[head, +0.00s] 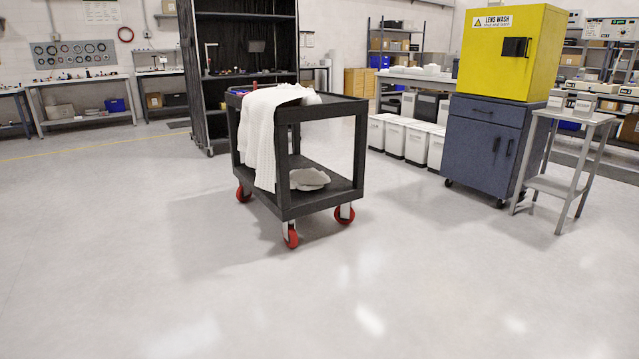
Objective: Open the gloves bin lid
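Several white bins stand in a row on the floor in the head view, between the black cart and the blue cabinet. One white bin (376,133) is at the left of the row, one (395,138) is beside it, and another (417,144) is further right. Their tops look closed. Any labels are too small to read, so I cannot tell which one is the gloves bin. Neither of my grippers shows in the head view.
A black cart (325,111) with red wheels and a draped white cloth (262,140) stands ahead. A yellow lens wash box (492,62) sits on a blue cabinet (480,144), beside a small grey table (551,186). The floor (330,290) in front is clear.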

